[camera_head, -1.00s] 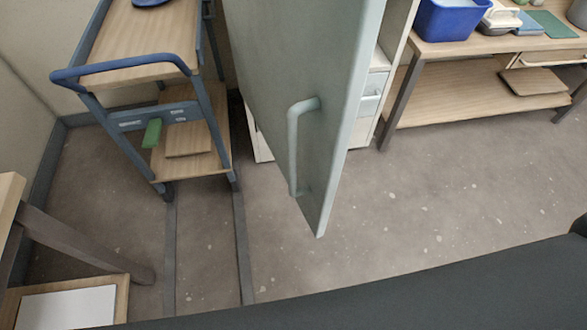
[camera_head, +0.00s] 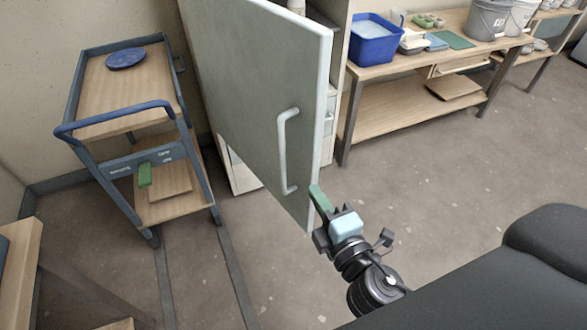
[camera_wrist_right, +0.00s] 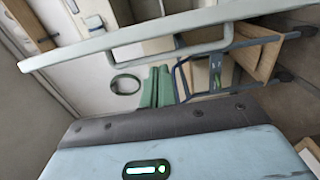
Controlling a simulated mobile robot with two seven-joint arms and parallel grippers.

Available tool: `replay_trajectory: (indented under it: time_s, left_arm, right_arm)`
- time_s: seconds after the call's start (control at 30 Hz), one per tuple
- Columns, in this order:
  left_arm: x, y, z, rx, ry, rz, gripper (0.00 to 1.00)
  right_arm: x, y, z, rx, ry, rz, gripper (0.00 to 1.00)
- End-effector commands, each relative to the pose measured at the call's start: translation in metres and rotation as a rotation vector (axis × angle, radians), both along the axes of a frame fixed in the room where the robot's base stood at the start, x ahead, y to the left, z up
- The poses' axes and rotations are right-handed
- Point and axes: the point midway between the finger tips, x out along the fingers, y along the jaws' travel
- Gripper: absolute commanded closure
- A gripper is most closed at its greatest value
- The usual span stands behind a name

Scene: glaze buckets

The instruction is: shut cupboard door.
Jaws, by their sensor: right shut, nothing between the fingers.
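The cupboard door (camera_head: 255,95) is a pale grey-green panel and stands wide open, swung out from the cupboard (camera_head: 340,60). Its long bar handle (camera_head: 285,150) is near the free edge. My right gripper (camera_head: 318,196), with green fingers, is shut and empty at the lower free edge of the door. I cannot tell if it touches the door. In the right wrist view the door's edge (camera_wrist_right: 110,38) and the handle cross above my green fingers (camera_wrist_right: 157,88). My left gripper is not in view.
A blue-framed trolley (camera_head: 130,85) with a blue plate (camera_head: 126,58) stands left of the door. A wooden workbench (camera_head: 400,60) with a blue tub (camera_head: 374,42) and buckets (camera_head: 488,20) stands at right. The floor in front of the bench is clear.

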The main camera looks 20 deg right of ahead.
Motion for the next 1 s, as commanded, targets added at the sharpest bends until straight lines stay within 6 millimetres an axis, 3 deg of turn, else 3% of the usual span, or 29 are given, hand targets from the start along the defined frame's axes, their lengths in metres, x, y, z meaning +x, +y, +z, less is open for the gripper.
replay_trajectory:
  time_s: [0.27, 0.73, 1.0]
  left_arm:
    - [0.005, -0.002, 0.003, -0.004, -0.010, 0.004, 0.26]
    - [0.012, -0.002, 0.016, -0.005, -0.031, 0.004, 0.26]
    - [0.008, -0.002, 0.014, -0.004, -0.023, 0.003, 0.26]
  right_arm:
    - [0.006, 0.000, 0.001, -0.002, -0.003, 0.000, 1.00]
    - [0.077, 0.003, 0.002, -0.001, -0.003, 0.000, 1.00]
    - [0.098, 0.004, 0.000, -0.001, 0.001, 0.001, 1.00]
